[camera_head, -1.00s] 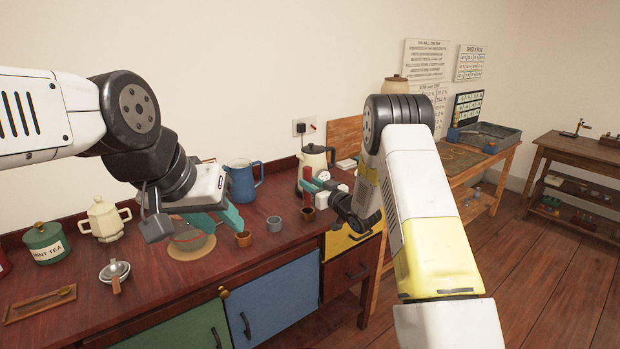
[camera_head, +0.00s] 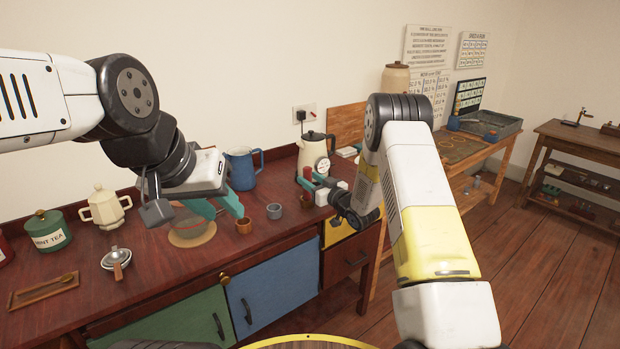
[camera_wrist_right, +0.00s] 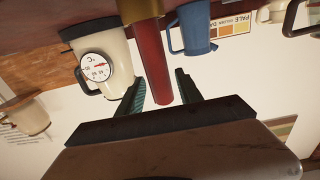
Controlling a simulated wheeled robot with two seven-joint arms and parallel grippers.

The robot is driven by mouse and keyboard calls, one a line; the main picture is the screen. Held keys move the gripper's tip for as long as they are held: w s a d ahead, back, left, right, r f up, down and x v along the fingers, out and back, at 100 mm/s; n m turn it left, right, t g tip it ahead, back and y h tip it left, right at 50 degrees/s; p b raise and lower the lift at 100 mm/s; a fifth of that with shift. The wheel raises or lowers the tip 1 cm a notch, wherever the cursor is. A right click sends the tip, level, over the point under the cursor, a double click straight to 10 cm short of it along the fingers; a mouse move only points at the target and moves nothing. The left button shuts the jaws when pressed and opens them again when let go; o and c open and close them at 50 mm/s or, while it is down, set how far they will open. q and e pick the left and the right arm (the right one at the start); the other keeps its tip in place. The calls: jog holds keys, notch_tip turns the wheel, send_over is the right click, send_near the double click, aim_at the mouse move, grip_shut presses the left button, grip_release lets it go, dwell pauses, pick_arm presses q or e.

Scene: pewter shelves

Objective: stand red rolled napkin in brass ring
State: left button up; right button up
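The red rolled napkin (camera_head: 307,173) is upright at the counter's right end, its lower end at the brownish brass ring (camera_head: 306,201). In the right wrist view, which is upside down, the napkin (camera_wrist_right: 155,60) runs into the ring (camera_wrist_right: 139,9) and appears to stand in it. My right gripper (camera_wrist_right: 160,92) has its teal fingers spread on either side of the napkin's free end, with a gap on both sides. In the head view the right gripper (camera_head: 310,182) partly hides the napkin. My left gripper (camera_head: 220,207) is open and empty above the counter.
A second brown ring (camera_head: 243,225) and a grey ring (camera_head: 274,211) stand left of the napkin. A cream kettle with a dial (camera_head: 314,150) and a blue jug (camera_head: 243,169) stand behind. A round mat (camera_head: 190,240) lies under the left gripper. The counter's front is clear.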

jog(key=shift+o, duration=0.4)
jog(key=shift+s+d, duration=0.2)
jog(key=v, duration=0.7)
jog(key=shift+s, duration=0.1)
